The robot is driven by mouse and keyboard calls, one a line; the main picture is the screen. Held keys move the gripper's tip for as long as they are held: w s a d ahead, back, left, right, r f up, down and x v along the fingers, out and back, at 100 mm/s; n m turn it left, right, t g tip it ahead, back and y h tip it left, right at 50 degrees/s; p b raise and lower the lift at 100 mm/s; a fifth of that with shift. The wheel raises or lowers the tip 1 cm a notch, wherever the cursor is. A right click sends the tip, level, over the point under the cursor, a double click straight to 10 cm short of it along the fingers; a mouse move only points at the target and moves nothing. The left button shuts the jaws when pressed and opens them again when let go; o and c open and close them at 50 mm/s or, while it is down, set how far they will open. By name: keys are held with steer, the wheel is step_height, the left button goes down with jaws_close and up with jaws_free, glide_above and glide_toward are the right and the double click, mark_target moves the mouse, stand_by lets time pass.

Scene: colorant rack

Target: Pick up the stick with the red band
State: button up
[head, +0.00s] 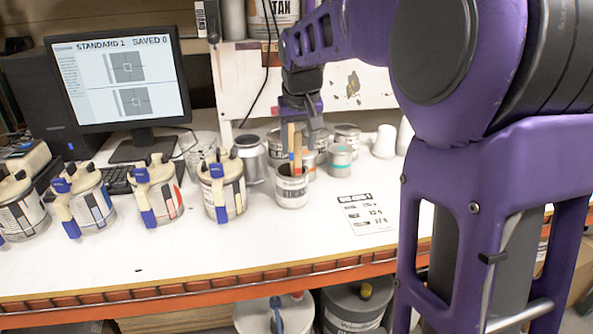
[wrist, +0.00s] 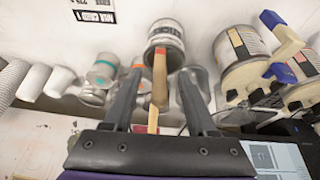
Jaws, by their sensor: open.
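The stick with the red band (wrist: 159,68) is pale wood with a red stretch near the tin's mouth, in the wrist view. In the head view the sticks (head: 292,142) stand upright in a small labelled tin (head: 292,193), which also shows in the wrist view (wrist: 166,35). A second, yellowish stick end (wrist: 153,119) shows closer to the wrist camera. My gripper (head: 300,128) is over the tin. In the wrist view its open fingers (wrist: 160,80) are on either side of the red-banded stick, with gaps between. How deep the sticks sit is hidden by the tin.
Several pots with blue-tipped pumps stand to the left, one of them (head: 222,192) near the tin. A grey can (head: 251,160) and a teal-banded cup (head: 340,161) stand behind it. A printed card (head: 367,212) lies right. The front tabletop is clear.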

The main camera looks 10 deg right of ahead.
mark_target(298, 169)
steer(key=x, duration=0.3)
steer(key=shift+f, duration=0.3)
jaws_close()
